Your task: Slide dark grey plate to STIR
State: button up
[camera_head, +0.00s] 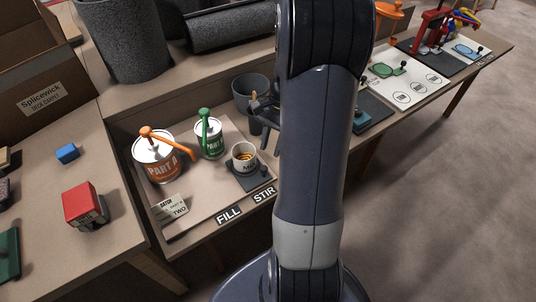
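The dark grey plate (252,182) lies on the light board, behind the STIR label (264,193) and roughly in line with it. It has a small dark knob (264,169) at its right side. A white cup (244,163) with brown-orange contents stands upright on the plate. The FILL label (229,215) is to the left, with bare board behind it. My gripper (265,112) is above and behind the plate, by the grey bucket, apart from the knob. My own arm partly hides it, and its finger opening is not clear.
An orange-pump PART A can (158,163) and a green-pump can (210,141) stand left of the plate. A batch card (171,208) lies at the board's front left. A grey bucket (247,90) stands behind. My arm hides the area to the right.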

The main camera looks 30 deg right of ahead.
aim_at(261, 169)
jog(key=v, duration=0.4)
jog(key=shift+w+d+r+p, duration=0.1)
jog(key=shift+r+p, duration=0.1)
jog(key=shift+p, duration=0.15)
jog(key=b+x, duration=0.2)
jog(key=x, duration=0.9)
jog(key=shift+b, duration=0.3)
jog(key=shift+a, duration=0.85)
